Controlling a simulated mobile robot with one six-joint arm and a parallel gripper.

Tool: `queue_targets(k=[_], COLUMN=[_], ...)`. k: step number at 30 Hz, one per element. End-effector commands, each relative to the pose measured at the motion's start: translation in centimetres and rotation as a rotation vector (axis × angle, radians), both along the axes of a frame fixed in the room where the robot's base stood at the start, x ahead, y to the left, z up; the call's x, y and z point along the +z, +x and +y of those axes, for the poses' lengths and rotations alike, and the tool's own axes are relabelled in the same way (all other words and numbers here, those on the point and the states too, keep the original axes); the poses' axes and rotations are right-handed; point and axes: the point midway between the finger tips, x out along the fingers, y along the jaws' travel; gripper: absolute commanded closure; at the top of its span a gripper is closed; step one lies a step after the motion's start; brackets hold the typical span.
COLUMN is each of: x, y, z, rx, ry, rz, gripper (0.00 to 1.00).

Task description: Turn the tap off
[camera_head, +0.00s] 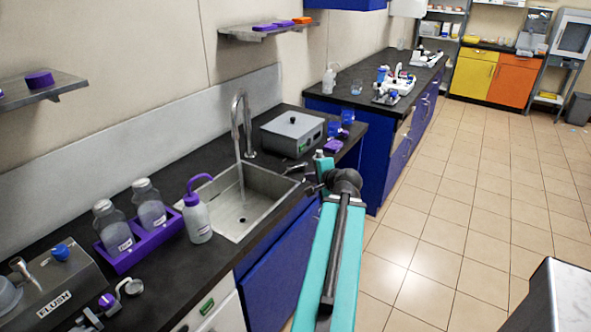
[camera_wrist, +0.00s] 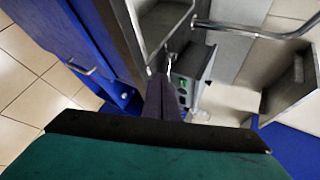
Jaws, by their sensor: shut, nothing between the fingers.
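The tap (camera_head: 240,125) is a chrome gooseneck spout behind the steel sink (camera_head: 285,190) in the head view. A thin stream of water (camera_head: 241,182) runs from it into the basin. A small dark lever-like part (camera_head: 295,168) shows by the sink's right corner; I cannot tell for sure that it is the tap's handle. My gripper (camera_head: 314,187) is at the sink's right front edge, close to that part, and partly hidden by my wrist. In the wrist view my gripper (camera_wrist: 163,82) is shut and empty, with a curved chrome tube (camera_wrist: 255,30) beyond it at upper right.
A grey lidded bath (camera_head: 292,134) stands right of the sink on the black counter. A white wash bottle (camera_head: 197,217) with purple top and a purple rack (camera_head: 140,240) of bottles stand to the left. A shelf (camera_head: 268,30) hangs above.

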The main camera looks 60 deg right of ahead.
Motion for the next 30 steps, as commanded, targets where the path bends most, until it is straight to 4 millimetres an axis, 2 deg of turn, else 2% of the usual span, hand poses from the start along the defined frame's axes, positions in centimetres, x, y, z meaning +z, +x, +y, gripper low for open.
queue_targets(k=[14, 20, 30], x=[-0.2, -0.9, -2.7], y=[-0.7, 0.3, 3.0], z=[-0.9, -1.7, -3.6], rx=[-0.016, -0.017, -0.017], ry=[0.0, 0.002, 0.0], rz=[0.0, 0.0, 0.0], gripper=[1.0, 1.0, 1.0])
